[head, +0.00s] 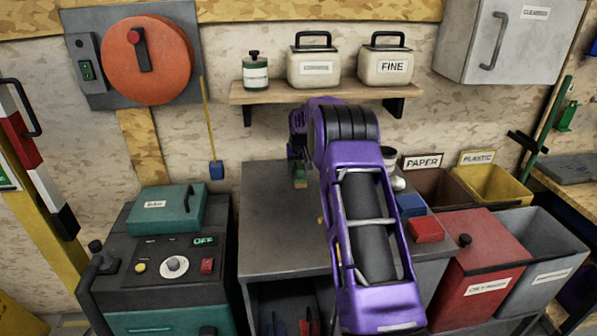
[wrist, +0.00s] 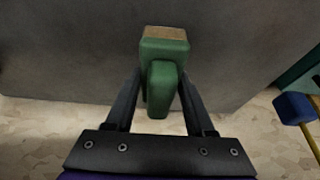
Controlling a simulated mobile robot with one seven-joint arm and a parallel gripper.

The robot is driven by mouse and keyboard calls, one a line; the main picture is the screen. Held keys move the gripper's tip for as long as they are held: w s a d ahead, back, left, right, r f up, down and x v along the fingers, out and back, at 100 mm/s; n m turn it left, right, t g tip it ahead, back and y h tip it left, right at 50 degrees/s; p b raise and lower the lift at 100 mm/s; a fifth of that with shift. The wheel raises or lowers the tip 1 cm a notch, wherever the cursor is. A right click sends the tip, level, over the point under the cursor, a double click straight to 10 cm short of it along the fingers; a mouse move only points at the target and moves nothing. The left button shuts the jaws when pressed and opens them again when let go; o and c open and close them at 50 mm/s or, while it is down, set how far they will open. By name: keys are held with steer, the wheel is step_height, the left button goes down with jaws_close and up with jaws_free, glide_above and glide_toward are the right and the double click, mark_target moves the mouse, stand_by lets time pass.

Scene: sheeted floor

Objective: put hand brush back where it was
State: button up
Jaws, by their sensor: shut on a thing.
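The hand brush (wrist: 165,55) has a green body and handle with a tan bristle end. In the wrist view it sits between the two dark fingers of my gripper (wrist: 158,100), which is shut on its green handle. In the head view my gripper (head: 298,166) is over the back part of the grey bench top (head: 270,225). A small green and tan part of the brush (head: 300,181) shows below it there. I cannot tell whether the brush touches the bench. My purple arm hides part of the bench.
A blue-ended yellow stick (head: 216,168) is against the wall at left. Blue and red blocks (head: 425,229) lie at the bench's right. Bins stand beyond. The bench's left part is clear.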

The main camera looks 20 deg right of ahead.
steer(key=shift+w+f, duration=0.15)
steer(key=shift+w, duration=0.05)
steer(key=shift+f, duration=0.1)
steer(key=shift+f, duration=0.15)
steer(key=o, duration=1.3)
steer(key=shift+r, duration=0.5)
steer(key=v, duration=1.1)
steer(key=shift+s+r, duration=0.15)
steer(key=shift+s, duration=0.1)
